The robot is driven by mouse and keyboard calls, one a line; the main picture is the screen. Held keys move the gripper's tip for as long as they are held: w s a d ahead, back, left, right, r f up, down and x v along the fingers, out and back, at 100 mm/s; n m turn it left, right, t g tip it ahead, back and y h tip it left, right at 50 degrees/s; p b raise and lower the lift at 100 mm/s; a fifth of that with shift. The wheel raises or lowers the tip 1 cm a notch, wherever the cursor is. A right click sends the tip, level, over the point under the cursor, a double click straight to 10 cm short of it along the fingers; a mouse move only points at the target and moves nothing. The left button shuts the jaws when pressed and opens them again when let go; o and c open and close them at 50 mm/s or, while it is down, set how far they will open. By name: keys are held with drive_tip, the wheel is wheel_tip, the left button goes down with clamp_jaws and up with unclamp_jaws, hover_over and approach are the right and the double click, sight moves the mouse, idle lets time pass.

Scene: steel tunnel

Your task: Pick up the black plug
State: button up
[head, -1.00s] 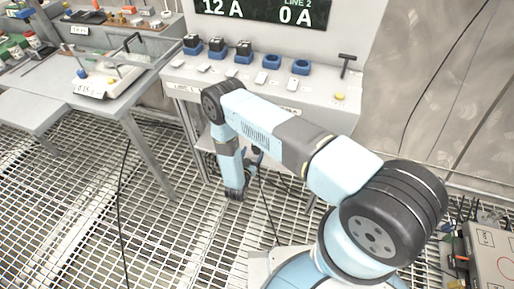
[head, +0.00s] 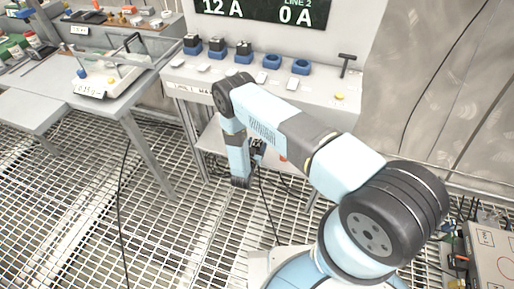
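Three black plugs stand upright in blue sockets on the bench panel: the left one (head: 192,40), the middle one (head: 216,43) and the right one (head: 243,47). Two more blue sockets, one (head: 272,60) beside the right plug and one (head: 301,66) farther right, hold no plug. My gripper (head: 258,149) is below the bench's front edge, well under the plugs and apart from them. It is small and partly hidden by my arm, so I cannot see its fingers clearly.
The panel bench (head: 320,97) carries white tags, a black T-handle (head: 347,64) and a yellow button (head: 340,96). A display (head: 262,12) hangs above. A side table (head: 118,100) at left holds a tray device. A dark cable hangs near my gripper. Grating floor is open at left.

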drive_tip(key=c, duration=0.9)
drive_tip(key=shift+r, duration=0.15)
drive_tip(key=shift+c, duration=0.2)
